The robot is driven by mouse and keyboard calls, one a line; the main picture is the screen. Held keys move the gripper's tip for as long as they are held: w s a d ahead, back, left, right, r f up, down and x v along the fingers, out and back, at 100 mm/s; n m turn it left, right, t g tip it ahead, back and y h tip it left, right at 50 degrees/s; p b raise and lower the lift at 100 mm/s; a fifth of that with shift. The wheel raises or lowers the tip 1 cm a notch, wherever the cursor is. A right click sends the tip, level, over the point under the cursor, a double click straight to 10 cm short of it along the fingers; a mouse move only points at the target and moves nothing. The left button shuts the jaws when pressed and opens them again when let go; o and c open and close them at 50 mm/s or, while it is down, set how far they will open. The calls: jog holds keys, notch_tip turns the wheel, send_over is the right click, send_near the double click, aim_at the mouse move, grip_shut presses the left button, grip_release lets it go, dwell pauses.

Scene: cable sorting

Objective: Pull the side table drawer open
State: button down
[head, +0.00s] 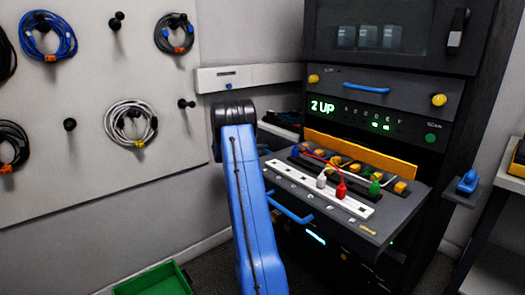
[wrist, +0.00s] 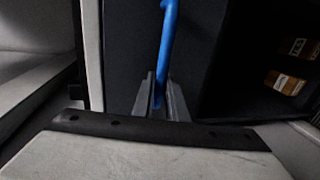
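A blue bar handle (wrist: 167,35) runs down the wrist view in front of a dark panel (wrist: 130,45). My gripper (wrist: 159,90) has its two grey fingers close on either side of the handle's lower end and looks shut on it. In the head view my blue arm reaches up the middle, and my gripper is hidden behind its black wrist. The side table drawer cannot be made out for certain in the head view. The dark panel in the wrist view looks flat and upright, and I cannot see any gap around it.
A dark rack (head: 395,95) stands right of my arm. Its pulled-out shelf has a blue handle (head: 290,208) close to the arm and a white strip (head: 318,188) with plugs. A pegboard (head: 90,190) with cables is at left. A green bin (head: 152,281) is on the floor.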

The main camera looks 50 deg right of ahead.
jog(key=shift+a, duration=0.1)
jog(key=f+v, duration=0.3)
jog(key=v, duration=1.2)
jog(key=a+f+v, duration=0.1)
jog(key=f+v, duration=0.2)
jog(key=v, duration=1.3)
jog(key=shift+a+f, duration=0.2)
jog(key=shift+a, duration=0.2)
jog(key=c, duration=2)
grip_release()
jog(key=shift+c, duration=0.2)
jog(key=shift+w, duration=0.1)
jog(key=v, duration=1.7)
jog(key=shift+a, duration=0.25)
jog(key=shift+r, duration=0.1)
